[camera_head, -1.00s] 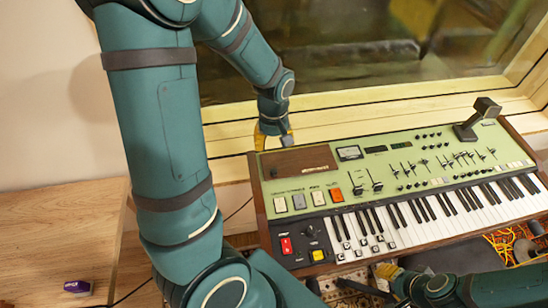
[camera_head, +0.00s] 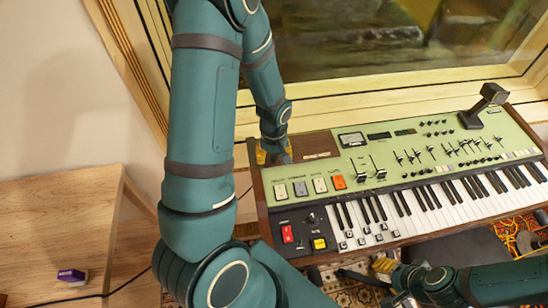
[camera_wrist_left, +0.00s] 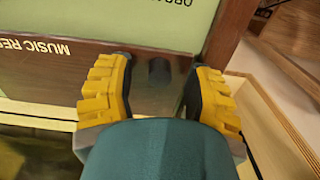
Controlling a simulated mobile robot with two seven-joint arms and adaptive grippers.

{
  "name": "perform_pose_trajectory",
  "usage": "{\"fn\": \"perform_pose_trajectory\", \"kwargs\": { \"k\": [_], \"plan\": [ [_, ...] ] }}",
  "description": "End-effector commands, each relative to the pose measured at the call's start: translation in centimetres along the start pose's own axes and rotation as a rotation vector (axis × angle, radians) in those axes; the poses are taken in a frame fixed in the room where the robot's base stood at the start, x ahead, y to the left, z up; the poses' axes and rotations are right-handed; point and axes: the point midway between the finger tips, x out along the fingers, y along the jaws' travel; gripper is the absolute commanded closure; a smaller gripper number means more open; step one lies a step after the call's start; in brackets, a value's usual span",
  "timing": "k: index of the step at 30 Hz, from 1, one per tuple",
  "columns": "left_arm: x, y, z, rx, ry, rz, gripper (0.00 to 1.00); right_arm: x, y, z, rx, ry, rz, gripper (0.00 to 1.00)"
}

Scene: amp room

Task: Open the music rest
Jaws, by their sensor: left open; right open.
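The music rest (camera_head: 315,145) is a flat dark brown wooden panel at the back left of the green keyboard (camera_head: 400,147). It looks shut, lying level with the top. The left wrist view shows the rest (camera_wrist_left: 60,75) with upside-down "MUSIC RES" lettering and a small dark knob (camera_wrist_left: 159,70) near its end. My left gripper (camera_head: 274,154) is over the left end of the rest. In the left wrist view its open yellow-tipped fingers (camera_wrist_left: 162,78) stand on either side of the knob; I cannot tell if they touch it. My right gripper (camera_head: 386,264) is open and empty in front of the keys.
A window (camera_head: 400,50) with a pale wooden sill is behind the keyboard. A black boxy device (camera_head: 483,106) stands at its back right. A wooden table (camera_head: 60,225) with a small purple object (camera_head: 72,276) is at left. Orange cables (camera_head: 508,238) lie at right.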

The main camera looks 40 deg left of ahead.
Motion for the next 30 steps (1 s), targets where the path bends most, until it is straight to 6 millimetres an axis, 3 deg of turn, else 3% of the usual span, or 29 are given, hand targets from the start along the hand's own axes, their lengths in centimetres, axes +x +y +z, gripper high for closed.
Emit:
{"fn": "perform_pose_trajectory", "kwargs": {
  "k": [11,15,16,30],
  "plan": [
    [0.43,0.02,-0.02,0.000,0.001,0.001,0.45,0.08,0.02,0.00,0.000,0.000,0.000,0.53],
    [0.43,0.02,-0.01,0.000,0.001,0.001,0.94,0.08,0.03,0.00,0.000,0.000,0.000,0.53],
    [0.42,0.03,-0.01,0.000,0.001,0.001,1.00,0.08,0.03,0.00,0.000,0.000,0.000,0.53],
    [-0.15,-0.01,-0.19,-0.004,-0.045,0.002,1.00,-0.70,-0.26,-0.03,0.001,0.000,0.000,0.53]
  ]
}}
